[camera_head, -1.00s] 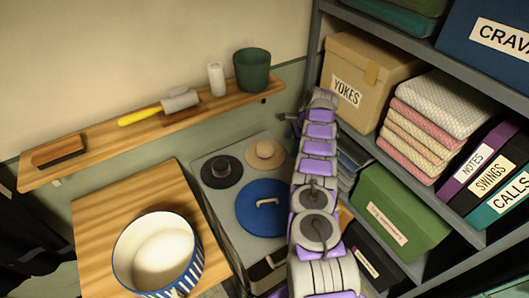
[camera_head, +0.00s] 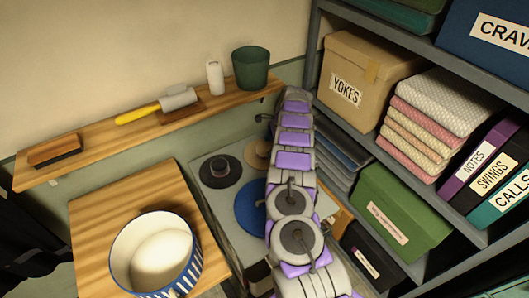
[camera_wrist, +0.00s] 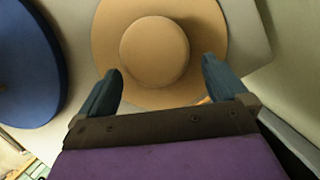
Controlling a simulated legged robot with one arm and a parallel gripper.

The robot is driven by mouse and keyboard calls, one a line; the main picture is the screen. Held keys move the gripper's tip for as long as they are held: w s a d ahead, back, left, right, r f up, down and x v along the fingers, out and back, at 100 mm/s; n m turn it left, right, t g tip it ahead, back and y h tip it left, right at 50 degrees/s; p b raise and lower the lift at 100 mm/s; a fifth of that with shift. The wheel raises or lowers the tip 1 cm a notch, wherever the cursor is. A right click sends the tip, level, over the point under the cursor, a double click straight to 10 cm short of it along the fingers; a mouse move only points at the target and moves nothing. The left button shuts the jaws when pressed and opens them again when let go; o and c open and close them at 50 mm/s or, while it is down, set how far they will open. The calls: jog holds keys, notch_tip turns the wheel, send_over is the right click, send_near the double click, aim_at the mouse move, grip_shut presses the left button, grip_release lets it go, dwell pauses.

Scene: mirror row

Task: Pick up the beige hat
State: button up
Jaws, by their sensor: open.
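The beige hat (camera_wrist: 155,48) has a round crown and a wide flat brim. It lies on a light grey surface and fills the upper middle of the wrist view. In the head view only the left part of the hat (camera_head: 256,152) shows; my arm hides the rest. My gripper (camera_wrist: 162,85) is open in the wrist view, its two dark fingers apart on either side of the near brim, with the crown ahead between them. Nothing is held. I cannot tell whether the fingers touch the brim. In the head view my gripper is hidden behind my arm.
A wall shelf (camera_head: 100,150) runs behind. A grey shelving unit (camera_head: 310,62) with boxes stands close on the right. A striped pot (camera_head: 190,275) stands at front left.

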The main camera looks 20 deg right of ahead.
aim_at(265, 146)
jog(key=a, duration=0.2)
jog(key=shift+w+a+f, duration=0.25)
jog(key=shift+a+f, duration=0.05)
jog(key=shift+a, duration=0.05)
jog(key=shift+f+b, duration=0.35)
jog(key=c, duration=1)
jog(key=shift+r, duration=0.15)
jog(key=shift+c, duration=0.2)
